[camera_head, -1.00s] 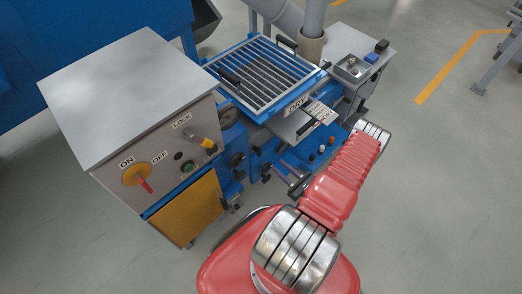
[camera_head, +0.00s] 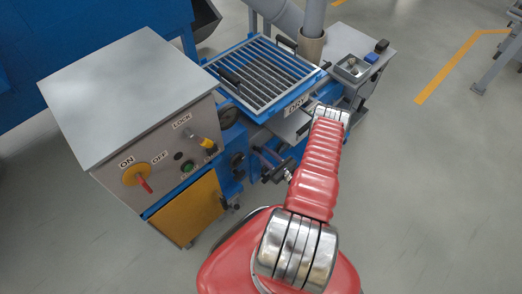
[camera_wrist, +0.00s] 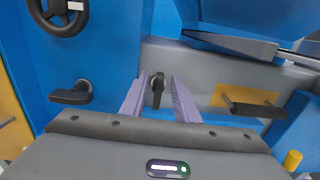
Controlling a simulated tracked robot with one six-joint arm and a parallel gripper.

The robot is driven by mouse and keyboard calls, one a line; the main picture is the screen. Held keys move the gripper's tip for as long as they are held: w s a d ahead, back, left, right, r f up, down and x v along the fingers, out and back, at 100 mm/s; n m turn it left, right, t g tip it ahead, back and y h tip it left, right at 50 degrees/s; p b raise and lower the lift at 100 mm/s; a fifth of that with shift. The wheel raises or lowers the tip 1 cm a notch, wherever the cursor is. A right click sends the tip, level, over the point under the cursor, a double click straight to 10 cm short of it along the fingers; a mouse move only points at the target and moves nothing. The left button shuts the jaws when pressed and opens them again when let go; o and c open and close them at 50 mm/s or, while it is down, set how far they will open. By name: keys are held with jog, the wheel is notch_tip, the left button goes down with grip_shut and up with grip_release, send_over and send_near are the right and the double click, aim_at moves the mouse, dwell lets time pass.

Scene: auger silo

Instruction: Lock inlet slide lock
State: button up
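In the wrist view, a small black lever (camera_wrist: 158,90) hangs down from a round pivot on a grey panel (camera_wrist: 195,70). No label is readable there, so I cannot tell for sure that it is the inlet slide lock. My gripper (camera_wrist: 160,76) is open, with its two purple fingers on either side of the lever in the picture. The lever appears between or just beyond the fingertips; contact is not visible. In the head view my red arm reaches to the machine's right side, and the lever cannot be made out there.
In the wrist view, a black handle (camera_wrist: 70,94) and handwheel (camera_wrist: 60,12) are at left, and a black bar handle (camera_wrist: 252,107) on a yellow plate at right. The head view shows the control cabinet (camera_head: 125,95) and slatted grate (camera_head: 265,72). Open floor lies right.

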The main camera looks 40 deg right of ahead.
jog(key=shift+w, duration=1)
jog(key=shift+c, duration=0.3)
grip_shut()
jog(key=shift+d, duration=0.2)
jog(key=shift+a, duration=0.15)
